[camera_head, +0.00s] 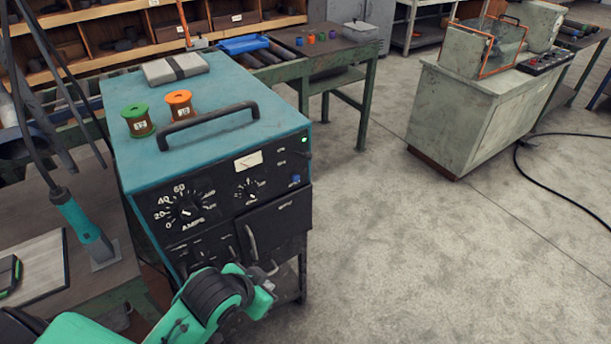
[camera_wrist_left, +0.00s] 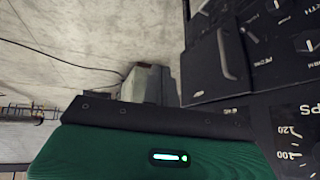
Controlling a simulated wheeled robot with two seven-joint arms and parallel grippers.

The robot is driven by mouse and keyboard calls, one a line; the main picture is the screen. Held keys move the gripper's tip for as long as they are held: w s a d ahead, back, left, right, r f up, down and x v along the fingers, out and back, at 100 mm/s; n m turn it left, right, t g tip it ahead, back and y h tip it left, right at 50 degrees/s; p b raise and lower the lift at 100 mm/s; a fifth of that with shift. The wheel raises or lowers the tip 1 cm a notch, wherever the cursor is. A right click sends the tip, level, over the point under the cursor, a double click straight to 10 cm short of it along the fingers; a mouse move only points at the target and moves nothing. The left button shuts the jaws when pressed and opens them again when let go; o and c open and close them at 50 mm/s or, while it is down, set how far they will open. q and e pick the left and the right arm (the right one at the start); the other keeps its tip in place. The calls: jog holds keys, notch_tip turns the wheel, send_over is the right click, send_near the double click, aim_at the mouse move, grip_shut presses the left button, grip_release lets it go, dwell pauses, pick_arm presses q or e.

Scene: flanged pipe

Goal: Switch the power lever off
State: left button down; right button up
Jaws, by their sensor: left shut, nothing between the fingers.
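The teal welding machine (camera_head: 185,85) stands at the left, its black front panel (camera_head: 225,195) facing right and toward me. The panel carries dials, small knobs, a lit green light (camera_head: 304,140) and a blue part (camera_head: 296,180). A black box with a curved upright handle (camera_head: 251,243) sits low on the panel; the handle also shows in the wrist view (camera_wrist_left: 228,55). I cannot tell which part is the power lever. My left gripper (camera_head: 270,275) is shut and empty, low in front of the panel's lower part. Its fingertips are hard to make out. My right gripper is out of view.
Green and orange spools (camera_head: 179,103) and a grey case (camera_head: 175,68) lie on the machine's top beside its black carry handle (camera_head: 208,118). A grey cabinet (camera_head: 480,115) stands at the back right. The floor to the right is mostly clear, with a black cable (camera_head: 550,185).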

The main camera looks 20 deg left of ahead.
aim_at(301, 154)
pick_arm(q)
jog(key=w+r+m+t+h, duration=0.1)
jog(key=w+r+m, duration=0.1)
jog(key=w+r, duration=0.3)
jog(key=w+r+m+t+h, duration=0.1)
jog(key=w+r, duration=0.4)
jog(key=r, duration=0.7)
jog(key=w+a+r+m+t+h, duration=0.1)
jog(key=w+r+m+t+h, duration=0.1)
jog(key=w+r, duration=0.4)
notch_tip(301, 154, up, 2)
jog(key=shift+r+m+t, duration=0.15)
jog(key=shift+m+t, duration=0.45)
jog(key=shift+m, duration=0.2)
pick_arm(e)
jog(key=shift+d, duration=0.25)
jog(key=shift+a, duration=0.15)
pick_arm(q)
jog(key=shift+w, duration=0.1)
